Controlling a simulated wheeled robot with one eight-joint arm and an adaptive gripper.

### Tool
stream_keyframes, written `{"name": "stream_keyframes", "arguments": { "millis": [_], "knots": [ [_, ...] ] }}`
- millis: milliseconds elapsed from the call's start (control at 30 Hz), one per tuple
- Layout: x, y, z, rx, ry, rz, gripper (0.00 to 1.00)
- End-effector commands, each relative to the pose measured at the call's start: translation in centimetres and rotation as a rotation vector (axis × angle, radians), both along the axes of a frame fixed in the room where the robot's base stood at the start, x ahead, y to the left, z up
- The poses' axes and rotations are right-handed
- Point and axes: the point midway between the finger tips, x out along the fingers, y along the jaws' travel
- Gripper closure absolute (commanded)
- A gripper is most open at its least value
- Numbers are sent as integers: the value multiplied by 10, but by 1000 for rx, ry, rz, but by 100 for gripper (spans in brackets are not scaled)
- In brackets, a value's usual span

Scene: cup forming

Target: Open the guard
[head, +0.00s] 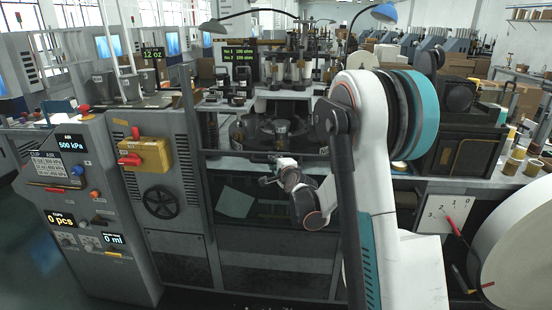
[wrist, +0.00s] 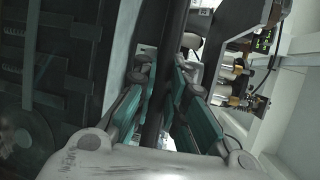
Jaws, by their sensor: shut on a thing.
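The guard (head: 228,153) is a dark-framed panel across the front of the cup machine, with a horizontal dark bar below the round turntable (head: 262,133). The bar appears to be part of the guard. My arm hides the guard's right side in the head view. How far the guard is raised is hard to tell.
The grey control cabinet (head: 75,215) with buttons and displays stands at the left. A yellow box with a red handle (head: 145,155) and a black handwheel (head: 160,198) are beside it. A large white roll (head: 515,245) stands at the right. Dark lower panels (head: 275,265) lie below my gripper.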

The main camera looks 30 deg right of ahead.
Motion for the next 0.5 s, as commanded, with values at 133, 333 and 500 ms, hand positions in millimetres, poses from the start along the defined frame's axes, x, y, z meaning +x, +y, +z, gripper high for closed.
{"name": "stream_keyframes", "arguments": {
  "millis": [133,333,500],
  "knots": [
    [0,0,-10,0,0,0,100],
    [0,0,-12,0,0,0,100],
    [0,0,-11,0,0,0,100]
  ]
}}
